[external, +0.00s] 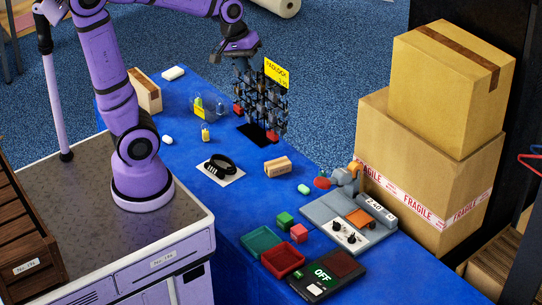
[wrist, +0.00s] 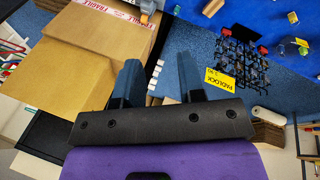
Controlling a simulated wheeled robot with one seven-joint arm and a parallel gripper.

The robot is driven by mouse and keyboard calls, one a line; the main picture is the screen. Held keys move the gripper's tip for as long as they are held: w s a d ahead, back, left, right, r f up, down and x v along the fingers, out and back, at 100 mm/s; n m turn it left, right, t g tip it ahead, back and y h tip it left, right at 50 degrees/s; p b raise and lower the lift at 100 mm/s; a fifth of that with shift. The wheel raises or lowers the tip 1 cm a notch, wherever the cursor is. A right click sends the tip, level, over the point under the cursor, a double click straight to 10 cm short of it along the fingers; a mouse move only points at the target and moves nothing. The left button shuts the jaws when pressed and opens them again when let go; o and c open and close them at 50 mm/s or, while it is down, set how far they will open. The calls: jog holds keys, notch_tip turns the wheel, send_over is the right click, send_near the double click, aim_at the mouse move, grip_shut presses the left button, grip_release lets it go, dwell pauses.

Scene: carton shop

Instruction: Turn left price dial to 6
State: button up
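The grey price machine (external: 350,218) stands at the right end of the blue table, with an orange part on top and a small readout (external: 376,205) that seems to show 2.40. Two dark dials sit on a pale plate at its front: the left dial (external: 336,226) and the right dial (external: 351,239). Their settings are too small to read. My gripper (wrist: 159,72) is open and empty, its two fingers apart in the wrist view. In the external view my gripper (external: 241,58) hangs high near the padlock rack, far from the dials. The wrist view does not show the dials.
A black rack (external: 262,100) with a yellow padlock sign stands at the table's far edge. Stacked cartons (external: 425,160) rise behind the machine. Green and red trays (external: 283,261) and a dark device reading OFF (external: 322,274) stand in front. The table's middle holds a few small items.

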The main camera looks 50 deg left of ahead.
jog(key=w+d+f+n+g, duration=0.1)
jog(key=w+d+f+n, duration=0.2)
jog(key=w+d+f, duration=0.4)
jog(key=n+g+y, duration=0.2)
jog(key=n+y, duration=0.1)
jog(key=n, duration=0.7)
send_over(337, 222)
notch_tip(337, 222, down, 33)
notch_tip(337, 222, down, 11)
jog(key=shift+r, duration=0.15)
grip_shut()
